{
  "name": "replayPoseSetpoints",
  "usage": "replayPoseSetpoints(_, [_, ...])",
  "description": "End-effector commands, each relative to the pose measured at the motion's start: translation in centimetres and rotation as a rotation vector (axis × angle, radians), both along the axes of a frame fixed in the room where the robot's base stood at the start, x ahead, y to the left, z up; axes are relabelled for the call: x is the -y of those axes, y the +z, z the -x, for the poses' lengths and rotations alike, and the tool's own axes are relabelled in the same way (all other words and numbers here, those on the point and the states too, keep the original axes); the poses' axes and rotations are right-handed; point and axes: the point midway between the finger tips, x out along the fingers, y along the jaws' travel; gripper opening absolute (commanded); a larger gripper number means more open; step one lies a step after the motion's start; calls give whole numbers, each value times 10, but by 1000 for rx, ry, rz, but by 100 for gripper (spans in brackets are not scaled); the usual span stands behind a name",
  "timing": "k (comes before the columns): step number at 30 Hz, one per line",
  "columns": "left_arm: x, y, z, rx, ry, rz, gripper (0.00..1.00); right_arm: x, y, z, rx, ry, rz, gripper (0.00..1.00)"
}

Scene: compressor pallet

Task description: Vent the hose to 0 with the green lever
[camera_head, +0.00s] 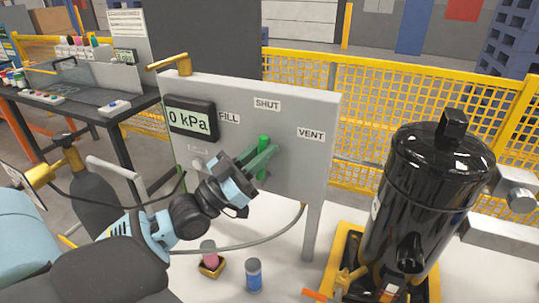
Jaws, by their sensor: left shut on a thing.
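The grey panel (310,110) stands in front of me, with the labels FILL, SHUT and VENT. The green lever (263,143) is on the panel below the SHUT label; its upper end shows above my gripper. My left gripper (268,158) reaches in from the left and is shut on the green lever, its fingers hiding part of it. The gauge display (190,120) at the panel's upper left reads 0 kPa. A hose (275,234) curves below the panel, from behind my arm to the panel's right lower edge. My right gripper is not in view.
A black tank (425,190) stands at the right on a yellow base. A pink-and-dark bottle (208,251) and a blue canister (254,274) stand below the panel. A dark workbench (75,110) is at the left; yellow fencing (375,95) runs behind.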

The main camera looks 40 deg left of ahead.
Motion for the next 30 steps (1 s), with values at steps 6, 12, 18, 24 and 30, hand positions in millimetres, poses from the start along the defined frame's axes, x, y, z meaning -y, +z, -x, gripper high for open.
replayPoseSetpoints(6, [-6,0,2,17,0,71,0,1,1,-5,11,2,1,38])
replayPoseSetpoints(12, [-8,1,2,22,0,91,0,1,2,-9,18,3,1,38])
replayPoseSetpoints(18, [-8,1,2,23,0,92,0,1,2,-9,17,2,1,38])
replayPoseSetpoints(24, [-8,1,2,22,0,92,23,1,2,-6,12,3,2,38])
replayPoseSetpoints(30, [-8,1,2,22,0,90,38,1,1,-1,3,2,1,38])
